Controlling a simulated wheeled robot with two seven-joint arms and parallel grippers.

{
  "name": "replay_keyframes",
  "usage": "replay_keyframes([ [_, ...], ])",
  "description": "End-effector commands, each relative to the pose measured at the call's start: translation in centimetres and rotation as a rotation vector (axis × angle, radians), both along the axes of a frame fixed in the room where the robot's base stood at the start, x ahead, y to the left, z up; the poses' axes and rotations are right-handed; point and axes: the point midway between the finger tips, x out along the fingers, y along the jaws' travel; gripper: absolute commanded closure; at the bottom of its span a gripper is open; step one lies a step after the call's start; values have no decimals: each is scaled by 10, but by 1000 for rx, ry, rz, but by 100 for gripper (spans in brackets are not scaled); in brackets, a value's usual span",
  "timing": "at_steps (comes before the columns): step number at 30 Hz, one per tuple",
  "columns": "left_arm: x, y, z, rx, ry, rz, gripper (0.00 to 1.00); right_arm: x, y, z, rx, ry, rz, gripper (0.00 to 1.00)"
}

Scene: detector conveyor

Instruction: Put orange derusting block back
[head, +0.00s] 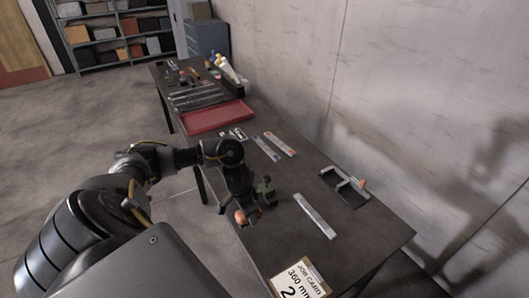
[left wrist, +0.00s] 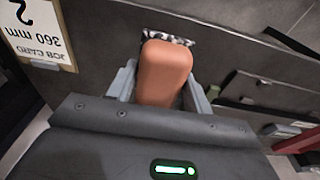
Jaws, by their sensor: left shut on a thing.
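The orange derusting block (left wrist: 166,72) is held between the two fingers of my left gripper (left wrist: 163,92) in the left wrist view. The gripper is shut on it. The rounded orange face points up toward the camera, and a patterned black-and-white thing shows just beyond its end. In the head view my left gripper (head: 248,212) is over the near left edge of the dark table (head: 275,240), and a small orange part of the block (head: 240,217) shows there. Whether the block touches the table cannot be told. My right gripper is not in view.
A job card (head: 300,280) lies at the near end. A pale metal bar (head: 315,215) and a clamp-like tool on a dark mat (head: 345,187) lie to the right. Two labelled strips (head: 272,146), a red tray (head: 217,116) and several tools are farther back. A wall borders the right side.

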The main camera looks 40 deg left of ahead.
Motion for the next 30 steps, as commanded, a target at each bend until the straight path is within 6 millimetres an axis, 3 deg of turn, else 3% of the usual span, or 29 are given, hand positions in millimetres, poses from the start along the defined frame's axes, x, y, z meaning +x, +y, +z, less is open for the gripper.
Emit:
replay_keyframes([
  [1, 12, -10, -2, -4, -1, 1, 71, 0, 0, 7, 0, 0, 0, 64],
  [4, 23, -19, -30, -4, 3, 2, 71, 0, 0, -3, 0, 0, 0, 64],
  [10, 41, -28, -53, 0, 1, 1, 71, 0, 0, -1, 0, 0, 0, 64],
  [18, 47, -32, -60, 0, 0, -1, 71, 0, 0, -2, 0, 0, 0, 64],
  [24, 48, -34, -86, 1, 5, 2, 71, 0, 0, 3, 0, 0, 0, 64],
  [30, 49, -33, -95, 1, 0, -1, 71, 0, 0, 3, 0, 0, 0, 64],
])
